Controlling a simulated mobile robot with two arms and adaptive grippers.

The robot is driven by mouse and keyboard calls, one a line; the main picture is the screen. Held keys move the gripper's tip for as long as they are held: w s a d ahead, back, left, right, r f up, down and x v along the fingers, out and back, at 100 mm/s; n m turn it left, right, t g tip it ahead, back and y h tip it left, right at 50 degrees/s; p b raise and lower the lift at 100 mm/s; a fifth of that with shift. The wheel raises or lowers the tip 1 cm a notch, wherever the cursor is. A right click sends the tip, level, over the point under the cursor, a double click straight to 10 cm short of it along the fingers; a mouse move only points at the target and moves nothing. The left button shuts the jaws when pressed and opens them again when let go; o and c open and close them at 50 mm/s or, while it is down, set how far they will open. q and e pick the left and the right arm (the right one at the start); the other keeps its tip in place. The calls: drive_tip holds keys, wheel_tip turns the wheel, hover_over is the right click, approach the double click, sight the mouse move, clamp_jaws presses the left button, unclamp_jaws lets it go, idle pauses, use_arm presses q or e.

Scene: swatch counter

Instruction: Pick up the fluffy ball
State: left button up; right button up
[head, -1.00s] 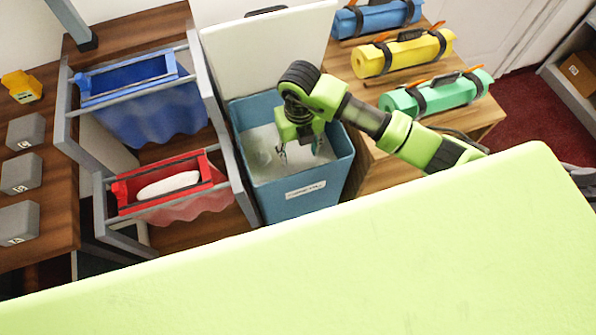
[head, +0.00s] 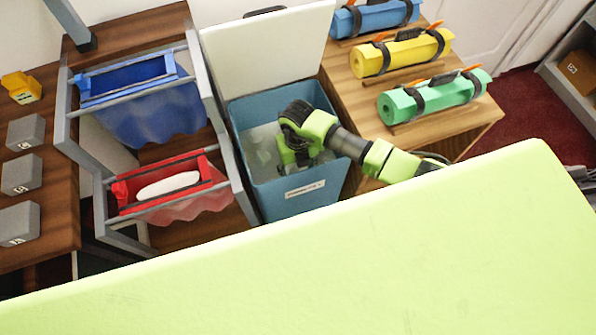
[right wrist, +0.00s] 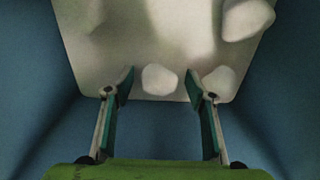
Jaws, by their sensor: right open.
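White fluffy balls lie on the pale floor of a blue bin (head: 322,205). In the right wrist view, one small white ball (right wrist: 159,79) shows between the two fingertips of my right gripper (right wrist: 161,85). A second white piece (right wrist: 218,80) lies by the right fingertip, and a larger one (right wrist: 247,18) is at the far right. My right gripper is open and empty, reaching down inside the bin. I cannot tell if the fingers are level with the middle ball or above it. In the head view the arm hides part of the bin. My left gripper is not in view.
The bin's white lid (head: 268,52) stands open behind it. A rack to the left holds a blue bag (head: 150,112) and a red bag (head: 185,205). Rolled mats, including a green one (head: 435,100), lie on a wooden table at right. The bin walls are close around my gripper.

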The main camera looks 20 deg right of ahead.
drive_tip(key=c, duration=0.8)
drive_tip(key=shift+r, duration=0.1)
